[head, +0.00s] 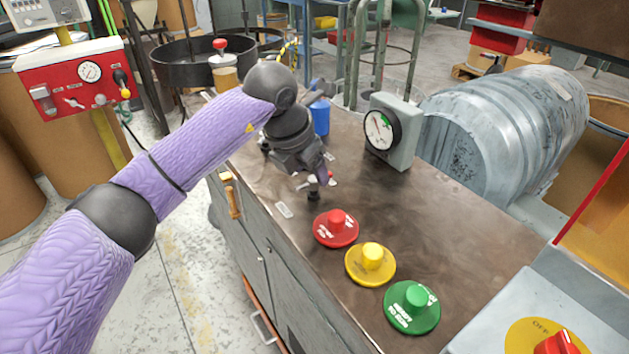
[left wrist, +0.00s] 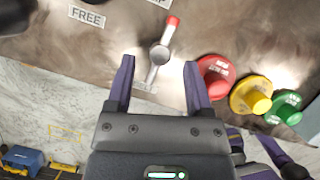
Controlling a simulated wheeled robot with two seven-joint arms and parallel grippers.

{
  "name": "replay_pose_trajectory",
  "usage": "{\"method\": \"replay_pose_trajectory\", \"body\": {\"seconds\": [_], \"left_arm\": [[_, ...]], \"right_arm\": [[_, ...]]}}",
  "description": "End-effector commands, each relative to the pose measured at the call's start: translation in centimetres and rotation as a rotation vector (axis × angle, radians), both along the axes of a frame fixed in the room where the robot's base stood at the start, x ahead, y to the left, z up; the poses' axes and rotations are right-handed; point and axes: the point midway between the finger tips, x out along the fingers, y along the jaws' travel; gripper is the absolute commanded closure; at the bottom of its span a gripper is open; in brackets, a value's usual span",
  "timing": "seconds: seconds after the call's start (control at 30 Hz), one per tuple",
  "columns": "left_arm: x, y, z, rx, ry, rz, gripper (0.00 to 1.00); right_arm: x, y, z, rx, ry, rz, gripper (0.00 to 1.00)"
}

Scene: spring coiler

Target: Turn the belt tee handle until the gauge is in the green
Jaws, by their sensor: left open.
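The gauge (head: 380,130) stands in a grey box on the metal bench top, with a white dial and a green sector at the upper right. The needle is too small to read surely. My left gripper (head: 318,174) points down over the bench, left of the gauge. In the left wrist view its fingers (left wrist: 160,66) are open, with a silver lever (left wrist: 155,68) with a red tip between them in the picture. I cannot tell whether they touch it. I cannot tell if this lever is the belt tee handle. The gripper hides most of it in the head view.
Red (head: 336,227), yellow (head: 371,263) and green (head: 411,305) knobs stand along the bench's near side. A blue cup (head: 320,117) stands behind the gripper. A grey drum (head: 505,130) lies beyond the gauge. A FREE label (left wrist: 87,17) lies near the lever.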

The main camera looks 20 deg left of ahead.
Motion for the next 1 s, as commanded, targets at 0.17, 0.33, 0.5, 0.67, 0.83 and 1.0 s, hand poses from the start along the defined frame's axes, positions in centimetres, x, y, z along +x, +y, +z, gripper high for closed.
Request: {"method": "replay_pose_trajectory", "body": {"seconds": [0.17, 0.33, 0.5, 0.67, 0.83, 1.0], "left_arm": [[0.78, -0.33, -2.16, -0.002, 0.001, 0.001, 0.34], [0.85, -0.35, -2.08, -0.002, -0.001, 0.001, 0.34], [0.84, -0.35, -2.05, -0.002, -0.001, 0.001, 0.50], [0.84, -0.35, -2.05, -0.002, -0.001, 0.001, 0.84], [0.84, -0.35, -2.05, -0.003, -0.001, 0.000, 1.00], [0.83, -0.35, -2.03, -0.002, -0.001, -0.004, 1.00]], "right_arm": [[-0.34, -0.01, -1.14, 0.000, 0.009, 0.000, 0.07], [-0.16, -0.18, -1.07, -0.002, 0.006, 0.002, 0.07], [0.24, -0.46, -1.10, -0.006, -0.001, 0.004, 0.07], [0.43, -0.69, -1.11, -0.009, -0.004, 0.006, 0.07], [0.42, -0.74, -1.11, -0.010, -0.004, 0.006, 0.07], [0.38, -0.72, -1.06, -0.010, -0.004, 0.006, 0.07]]}}
